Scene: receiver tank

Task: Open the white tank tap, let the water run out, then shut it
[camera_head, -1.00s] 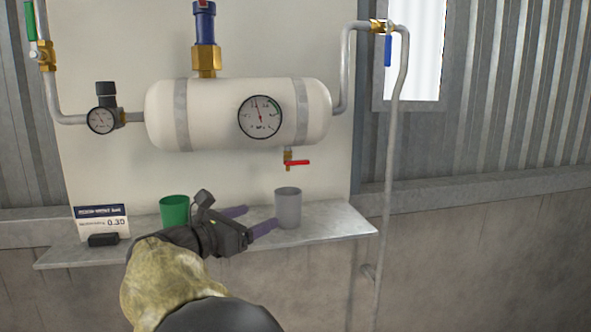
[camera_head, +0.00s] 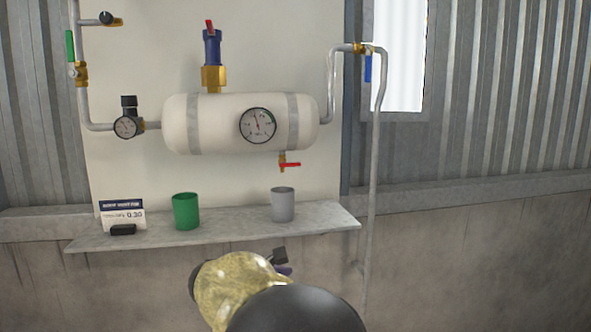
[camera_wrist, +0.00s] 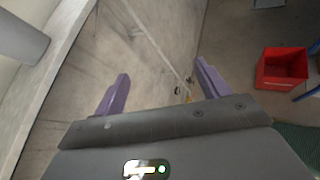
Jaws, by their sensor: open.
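The white tank (camera_head: 230,123) hangs on the pale panel in the head view. Its tap is a small brass valve under the tank's right half with a red lever (camera_head: 290,165) lying sideways, pointing right. I see no water at its outlet. A grey cup (camera_head: 283,205) stands on the shelf below the tap. My gripper is low in front of the shelf, below the cup, and mostly hidden behind my own arm in the head view. In the wrist view my gripper (camera_wrist: 160,88) shows two purple fingers wide apart with nothing between them.
The shelf (camera_head: 230,231) also holds a green cup (camera_head: 186,211) and a sign (camera_head: 123,215). A gauge (camera_head: 258,125) sits on the tank. A pipe with a blue lever (camera_head: 368,68) runs down at right. A red bin (camera_wrist: 281,68) is on the floor.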

